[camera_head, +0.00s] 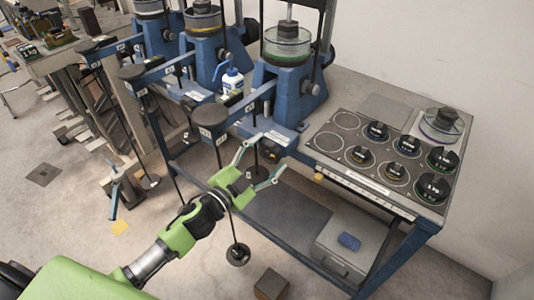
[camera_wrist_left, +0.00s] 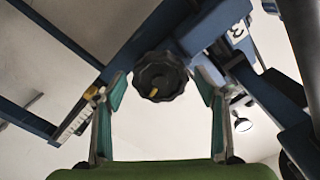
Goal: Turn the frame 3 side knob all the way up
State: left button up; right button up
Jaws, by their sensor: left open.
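My left gripper (camera_wrist_left: 163,87) is open, with one green-padded finger on each side of the knob. I cannot tell whether either finger touches it. In the head view my left gripper (camera_head: 262,160) reaches up to the front of the nearest blue frame (camera_head: 290,97), where the knob is hard to make out. My right gripper is not in view.
A blue table (camera_head: 330,168) with black round weights (camera_head: 377,130) stands to the right. A grey box (camera_head: 345,245) rests on its lower shelf. A hanging rod with a dark weight (camera_head: 238,254) is close to my left arm. More blue frames stand to the left.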

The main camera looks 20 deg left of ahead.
pick_arm(q)
jog(key=shift+w, duration=0.1)
jog(key=c, duration=1.1)
jog(key=shift+c, duration=0.2)
jog(key=shift+m, duration=0.3)
jog(key=o, duration=1.1)
jog(key=shift+o, duration=0.2)
jog(key=v, duration=1.2)
